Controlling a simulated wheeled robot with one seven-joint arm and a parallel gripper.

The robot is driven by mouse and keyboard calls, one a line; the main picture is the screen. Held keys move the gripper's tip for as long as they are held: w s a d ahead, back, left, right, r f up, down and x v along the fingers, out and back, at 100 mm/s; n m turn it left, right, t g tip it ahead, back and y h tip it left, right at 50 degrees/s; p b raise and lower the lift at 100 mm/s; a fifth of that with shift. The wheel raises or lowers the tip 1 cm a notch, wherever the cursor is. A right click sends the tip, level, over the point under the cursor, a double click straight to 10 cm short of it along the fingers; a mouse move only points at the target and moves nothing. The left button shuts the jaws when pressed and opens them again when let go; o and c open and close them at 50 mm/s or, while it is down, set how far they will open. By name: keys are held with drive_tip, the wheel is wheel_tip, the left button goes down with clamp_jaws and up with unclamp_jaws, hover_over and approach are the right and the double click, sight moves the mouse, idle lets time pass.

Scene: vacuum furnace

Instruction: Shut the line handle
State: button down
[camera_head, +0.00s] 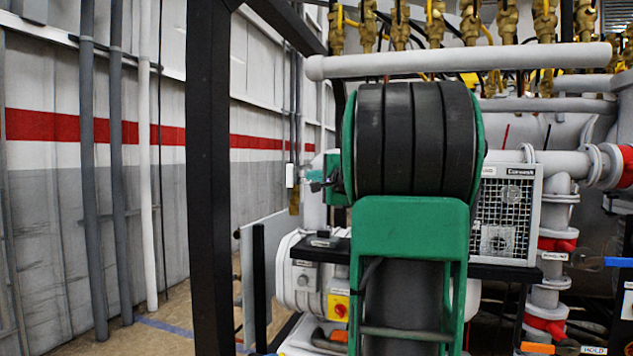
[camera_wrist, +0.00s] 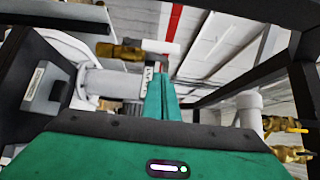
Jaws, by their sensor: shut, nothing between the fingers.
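My gripper (camera_head: 317,180) points away from me, left of my black and green wrist, and is partly hidden by it. In the wrist view its green fingers (camera_wrist: 158,98) are together, with nothing held. Just past the fingertips there, a brass valve (camera_wrist: 120,51) with a white piece (camera_wrist: 160,46) at its right end lies across the view. I cannot tell whether the fingers touch it. A small white piece (camera_head: 290,175) shows left of the fingers in the head view. I cannot tell for sure which part is the line handle or how it is turned.
A black upright post (camera_head: 208,180) stands left of my arm. Grey wall pipes (camera_head: 92,170) run behind it. Several brass valves (camera_head: 470,22) line the top right. A white meshed box (camera_head: 507,215) stands at right. Brass valves with yellow handles (camera_wrist: 285,125) show at right in the wrist view.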

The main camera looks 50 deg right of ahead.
sight(290, 182)
drive_tip(key=shift+w+a, duration=0.25)
drive_tip(key=shift+w, duration=1)
drive_tip(key=shift+w+a, duration=0.25)
drive_tip(key=shift+w, duration=1.1)
